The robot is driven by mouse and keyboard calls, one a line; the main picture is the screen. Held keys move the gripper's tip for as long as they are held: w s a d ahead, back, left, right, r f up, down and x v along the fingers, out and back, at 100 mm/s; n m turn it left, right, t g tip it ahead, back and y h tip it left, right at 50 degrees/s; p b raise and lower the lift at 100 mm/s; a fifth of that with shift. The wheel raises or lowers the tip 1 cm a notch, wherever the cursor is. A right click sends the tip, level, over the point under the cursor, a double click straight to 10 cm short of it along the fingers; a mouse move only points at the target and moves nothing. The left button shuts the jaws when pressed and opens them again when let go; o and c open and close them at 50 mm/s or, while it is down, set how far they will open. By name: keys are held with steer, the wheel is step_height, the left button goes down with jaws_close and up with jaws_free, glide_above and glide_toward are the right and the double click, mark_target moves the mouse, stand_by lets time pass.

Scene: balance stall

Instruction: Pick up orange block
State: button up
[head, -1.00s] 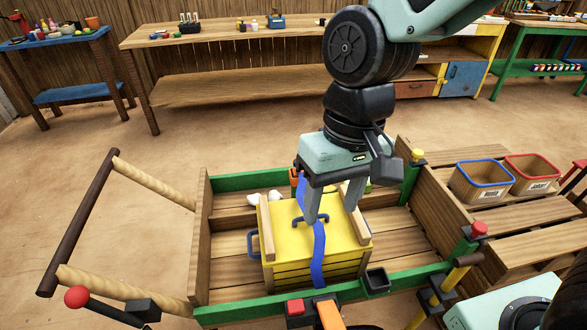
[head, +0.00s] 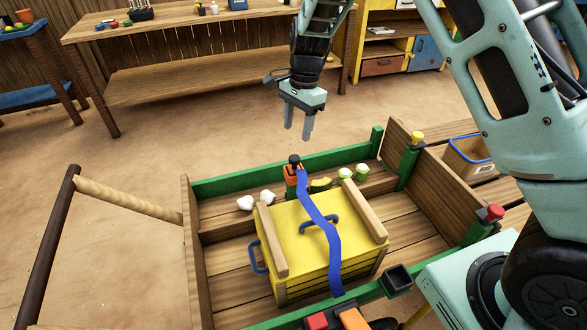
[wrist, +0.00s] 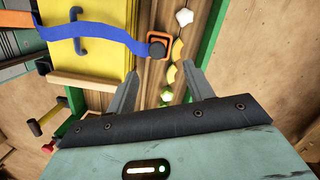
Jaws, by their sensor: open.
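An orange block-like piece (head: 291,182) with a black knob on top stands at the far side of the cart, at the end of a blue strap (head: 318,225). It also shows in the wrist view as an orange square around a dark knob (wrist: 158,46). Another orange piece (head: 352,318) lies at the near rim, cut off by the picture's bottom edge. My gripper (head: 298,130) is open and empty, above and beyond the cart's far green rail. In the wrist view, the orange square lies just past the open fingertips (wrist: 160,74).
A yellow crate (head: 285,235) with a blue handle stands in the wooden cart (head: 190,240), the strap across its lid. White lumps (head: 245,203), a yellow piece (head: 320,184) and green pieces (head: 345,174) lie behind it. A workbench (head: 200,80) stands beyond open floor.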

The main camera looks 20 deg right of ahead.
mark_target(295, 157)
steer(key=f, duration=0.5)
steer(key=shift+s+a+f, duration=0.15)
steer(key=shift+a, duration=0.25)
steer(key=shift+s+a+f+p, duration=0.1)
steer(key=shift+s+f+p, duration=0.1)
steer(key=shift+f, duration=1.2)
steer(key=shift+s+a+f+p, duration=0.1)
steer(key=shift+s+f, duration=0.05)
steer(key=shift+f, duration=1.2)
steer(key=c, duration=1.1)
